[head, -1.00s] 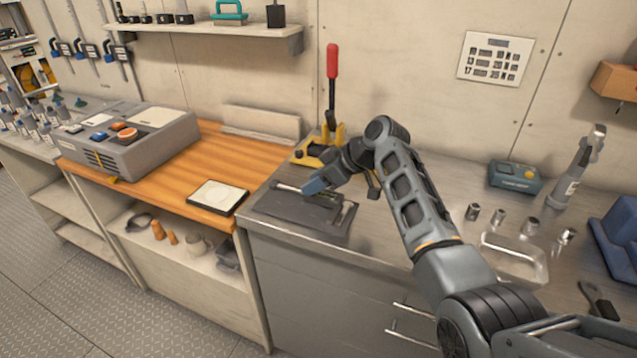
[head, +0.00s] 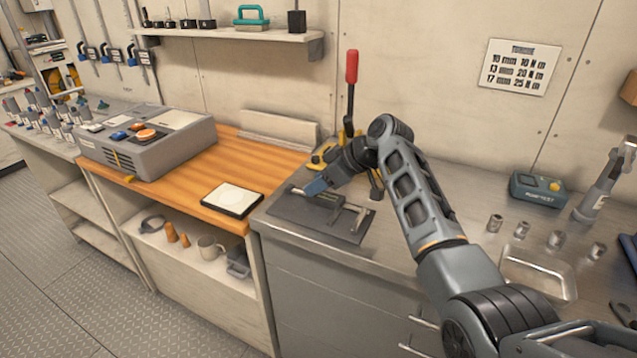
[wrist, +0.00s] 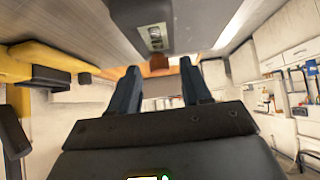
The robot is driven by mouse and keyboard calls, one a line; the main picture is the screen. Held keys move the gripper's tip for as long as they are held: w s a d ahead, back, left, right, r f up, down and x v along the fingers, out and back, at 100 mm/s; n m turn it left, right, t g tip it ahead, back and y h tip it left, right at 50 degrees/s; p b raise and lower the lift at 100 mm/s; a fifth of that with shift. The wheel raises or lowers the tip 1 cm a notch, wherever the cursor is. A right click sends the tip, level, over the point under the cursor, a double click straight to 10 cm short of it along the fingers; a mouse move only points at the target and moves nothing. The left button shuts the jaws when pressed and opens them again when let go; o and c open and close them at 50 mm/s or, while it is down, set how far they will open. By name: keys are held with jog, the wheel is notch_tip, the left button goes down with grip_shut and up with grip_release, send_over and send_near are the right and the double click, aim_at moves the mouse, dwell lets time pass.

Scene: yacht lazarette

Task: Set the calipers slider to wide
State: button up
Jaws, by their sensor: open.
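The calipers (head: 359,218) lie on a dark mat (head: 301,226) on the metal counter, with silver jaws toward the right. Their slider is a dark block (head: 325,200), partly hidden by my gripper. My gripper (head: 314,187), with blue fingers, is low over the calipers' left part, beside the slider. In the wrist view the two fingers (wrist: 160,88) stand apart with nothing between them. A dark grey block with a small display (wrist: 155,38), apparently the slider, lies beyond the fingertips. I cannot tell whether a finger touches it.
A yellow toggle clamp with a red handle (head: 352,68) stands close behind my gripper. A white-topped pad (head: 232,199) lies on the wooden bench (head: 185,185) to the left. Several sockets (head: 522,231) and a metal tray (head: 538,272) are to the right.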

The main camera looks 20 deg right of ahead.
jog(key=v, duration=0.7)
jog(key=shift+d+r+b, duration=0.1)
jog(key=shift+b, duration=0.3)
